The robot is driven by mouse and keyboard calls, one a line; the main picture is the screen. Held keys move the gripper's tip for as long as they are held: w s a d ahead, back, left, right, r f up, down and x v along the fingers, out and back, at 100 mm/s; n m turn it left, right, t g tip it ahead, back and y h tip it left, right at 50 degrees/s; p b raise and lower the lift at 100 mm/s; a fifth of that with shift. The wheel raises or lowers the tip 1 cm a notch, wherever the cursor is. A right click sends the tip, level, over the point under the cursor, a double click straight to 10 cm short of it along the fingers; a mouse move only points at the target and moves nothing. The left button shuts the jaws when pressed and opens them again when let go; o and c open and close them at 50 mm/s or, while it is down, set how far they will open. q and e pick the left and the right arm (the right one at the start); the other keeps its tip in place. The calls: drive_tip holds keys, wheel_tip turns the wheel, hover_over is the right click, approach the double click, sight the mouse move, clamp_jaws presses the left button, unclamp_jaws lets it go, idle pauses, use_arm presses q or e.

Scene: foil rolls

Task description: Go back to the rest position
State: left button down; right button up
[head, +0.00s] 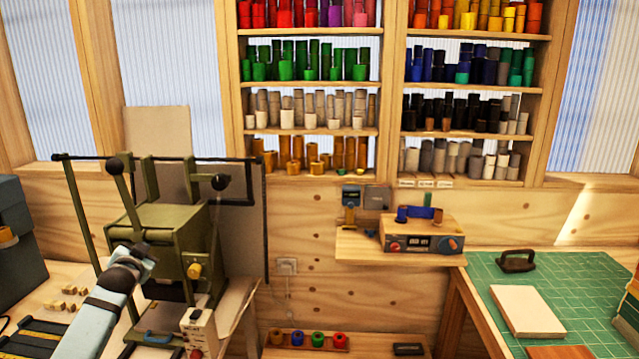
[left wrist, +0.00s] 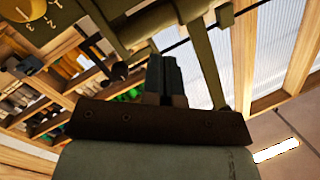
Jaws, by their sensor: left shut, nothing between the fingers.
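My left arm comes in from the lower left in the head view, and my left gripper (head: 145,256) is in front of the olive-green press (head: 165,235). In the left wrist view my left gripper (left wrist: 165,75) is shut with nothing between its fingers, and parts of the press (left wrist: 205,60) show close beyond it. I cannot tell whether the gripper touches the press. My right gripper is in neither view.
Shelves (head: 391,100) of coloured foil rolls stand on the back wall. A small wall shelf (head: 365,249) holds a control box (head: 423,235). At right a green cutting mat (head: 560,275) bears a white pad (head: 527,311). A dark case (head: 20,240) stands at far left.

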use_arm(q)
drive_tip(key=s+d+f+g+h, duration=0.1)
drive_tip(key=s+d+f+h, duration=0.1)
drive_tip(key=s+d+f, duration=0.75)
drive_tip(key=s+d+f+g+h, duration=0.15)
drive_tip(key=s+d+f, duration=0.45)
drive_tip(key=s+f, duration=0.6)
drive_tip(key=s+d+f+g+h, duration=0.1)
drive_tip(key=s+d+f, duration=0.2)
drive_tip(key=s, duration=0.6)
drive_tip(key=s+d+f+n, duration=0.1)
drive_tip(key=s+d+f, duration=0.2)
drive_tip(key=s, duration=0.6)
drive_tip(key=s+d+f+g+h, duration=0.1)
drive_tip(key=s+d+f, duration=0.2)
drive_tip(key=s, duration=0.6)
drive_tip(key=shift+s+d+n+g+h, duration=0.35)
drive_tip(key=shift+d+n, duration=0.05)
drive_tip(key=shift+d, duration=0.25)
